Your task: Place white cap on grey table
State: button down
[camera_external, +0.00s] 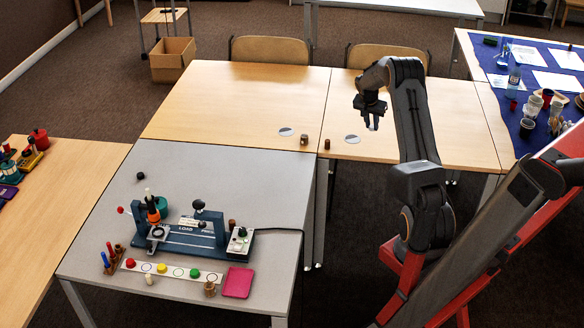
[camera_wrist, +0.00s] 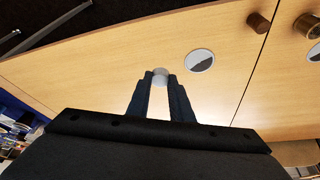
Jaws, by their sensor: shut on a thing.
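The white cap (camera_wrist: 160,73) is small and pale and sits between the fingertips of my gripper (camera_wrist: 158,84) in the wrist view. In the external view, my gripper (camera_external: 373,117) points down above the right-hand wooden table, shut on the cap (camera_external: 374,125), which shows as a small light spot. The cap appears raised off the wood. The grey table (camera_external: 235,170) stands to the left and nearer the camera, apart from the gripper. Its far part is mostly bare.
The grey table's near half holds a blue fixture (camera_external: 185,243), a strip of coloured caps (camera_external: 170,271) and a pink tray (camera_external: 237,282). A dark ball (camera_external: 140,176) lies near its far left. Two small brown cylinders (camera_external: 304,140) (camera_external: 327,144) stand on the wooden tables.

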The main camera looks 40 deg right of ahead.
jog(key=a+r+n+t, duration=0.1)
jog(key=a+n, duration=0.4)
jog(key=a, duration=1.8)
jog(key=s+a+n+y, duration=0.1)
jog(key=s+a+n, duration=0.1)
jog(key=s+a, duration=0.35)
jog(key=s+a+n+t+y, duration=0.1)
jog(key=s+a, duration=0.1)
jog(key=a, duration=0.6)
jog(key=s+a+n+y, duration=0.1)
jog(key=s+a+n, duration=0.15)
jog(key=a, duration=0.45)
jog(key=w+d+m+h, duration=0.1)
jog(key=w+d+m, duration=0.2)
jog(key=w+d, duration=0.5)
jog(key=d+m, duration=0.2)
jog(key=d, duration=1)
jog(key=w+d+m+g+h, duration=0.1)
jog(key=d+m, duration=0.2)
jog(key=d, duration=0.8)
jog(key=w+d+f+m+g+h, duration=0.1)
jog(key=d+m, duration=0.1)
jog(key=d, duration=1)
jog(key=shift+d+m, duration=0.25)
jog(key=shift+d, duration=0.05)
jog(key=shift+f+p, duration=0.85)
jog(key=shift+f, duration=3.9)
